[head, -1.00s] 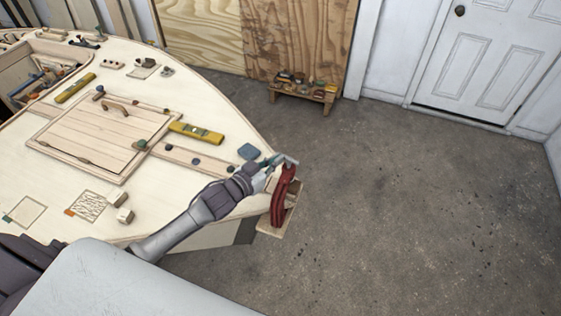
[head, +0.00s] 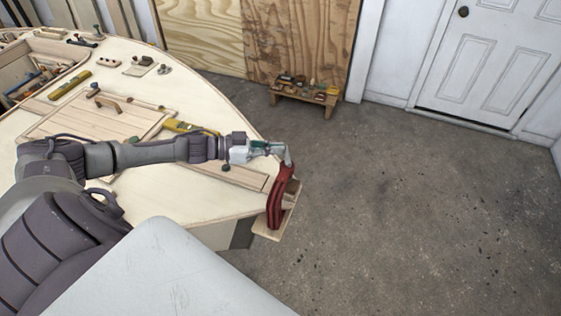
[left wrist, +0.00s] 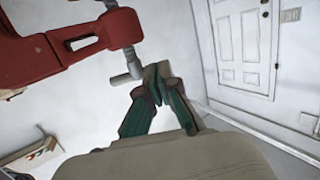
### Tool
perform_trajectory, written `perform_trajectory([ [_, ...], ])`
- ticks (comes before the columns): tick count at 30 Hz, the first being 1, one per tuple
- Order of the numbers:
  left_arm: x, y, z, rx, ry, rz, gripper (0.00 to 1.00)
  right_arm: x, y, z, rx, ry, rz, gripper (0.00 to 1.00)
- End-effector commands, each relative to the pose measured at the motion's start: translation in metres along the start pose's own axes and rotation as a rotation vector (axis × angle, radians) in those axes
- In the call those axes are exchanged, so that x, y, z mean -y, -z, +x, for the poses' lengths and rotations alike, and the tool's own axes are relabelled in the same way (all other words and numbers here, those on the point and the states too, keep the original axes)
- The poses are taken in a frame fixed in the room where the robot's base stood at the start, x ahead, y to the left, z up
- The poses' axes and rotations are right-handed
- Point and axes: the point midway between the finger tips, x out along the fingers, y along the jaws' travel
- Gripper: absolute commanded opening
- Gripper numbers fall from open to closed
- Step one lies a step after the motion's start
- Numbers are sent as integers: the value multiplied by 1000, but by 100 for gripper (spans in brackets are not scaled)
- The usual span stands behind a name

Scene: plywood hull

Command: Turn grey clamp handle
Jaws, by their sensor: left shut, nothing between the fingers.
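A red clamp (head: 277,206) is fixed at the right tip of the plywood hull, over a small wooden block. Its grey handle (head: 288,156) sticks up at the top, close to my left gripper (head: 275,149). In the left wrist view the red clamp (left wrist: 58,45) fills the upper left, and its grey handle (left wrist: 126,72) with a crossbar ends just left of the fingertips. My left gripper (left wrist: 157,76) has green fingers, shut and empty beside the handle. I cannot tell whether they touch it. My right gripper is not in view.
The hull deck (head: 215,203) carries a wooden hatch (head: 85,118), yellow levels and small tools. My left arm reaches across it. A low bench with items (head: 303,92) stands by the plywood sheets. The concrete floor (head: 420,200) to the right is clear, up to a white door (head: 490,65).

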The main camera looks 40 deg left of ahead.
Motion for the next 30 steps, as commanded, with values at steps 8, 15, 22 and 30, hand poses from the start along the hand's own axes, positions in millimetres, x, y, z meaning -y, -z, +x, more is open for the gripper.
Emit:
perform_trajectory([
  [8,7,0,7,-4,-126,33,0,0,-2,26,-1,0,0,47],
  [15,7,1,10,-2,-216,48,0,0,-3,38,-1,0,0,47],
  [22,7,2,11,-1,-261,55,0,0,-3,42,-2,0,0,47],
  [30,7,3,11,-1,-263,54,0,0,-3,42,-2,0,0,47],
])
